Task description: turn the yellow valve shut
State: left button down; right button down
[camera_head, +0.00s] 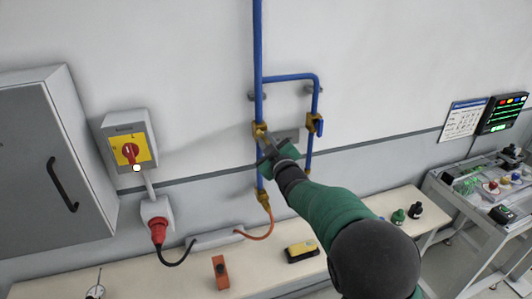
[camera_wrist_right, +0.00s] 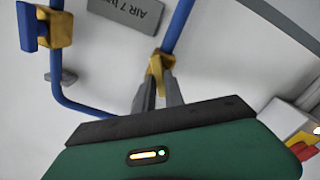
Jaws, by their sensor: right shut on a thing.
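The yellow valve (camera_head: 259,130) sits on the left vertical blue pipe on the wall. My right gripper (camera_head: 266,147) reaches up to it from the lower right and covers its lower part in the head view. In the right wrist view the two grey fingers (camera_wrist_right: 158,92) are closed on the yellow valve's handle (camera_wrist_right: 157,66), whose end shows between the fingertips. The handle's exact angle is hard to tell. My left gripper is not in either view.
A second brass valve with a blue handle (camera_head: 318,126) sits on the right pipe branch. A grey "AIR 7 bar" plate (camera_wrist_right: 126,12) is nearby. A rotary switch box (camera_head: 130,143) and cabinet (camera_head: 50,165) are left. The bench (camera_head: 265,275) below holds a yellow-black device (camera_head: 301,251).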

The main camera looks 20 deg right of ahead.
jog(key=shift+a+f+n+b, duration=0.1)
jog(key=shift+f+n+b, duration=0.05)
jog(key=shift+n+b, duration=1.8)
jog(key=shift+a+f+n+b, duration=0.1)
jog(key=shift+f+n+b, duration=0.1)
jog(key=shift+n+b, duration=1.75)
jog(key=shift+f+n+b, duration=0.15)
jog(key=shift+n+b, duration=1.45)
jog(key=shift+b, duration=0.65)
jog(key=c, duration=1.5)
grip_release()
jog(key=shift+c, duration=0.2)
jog(key=shift+o, duration=0.5)
jog(key=shift+a+r, duration=0.1)
jog(key=s+b, duration=0.7)
jog(key=s, duration=0.9)
jog(key=shift+s+d, duration=0.3)
jog(key=shift+s, duration=0.1)
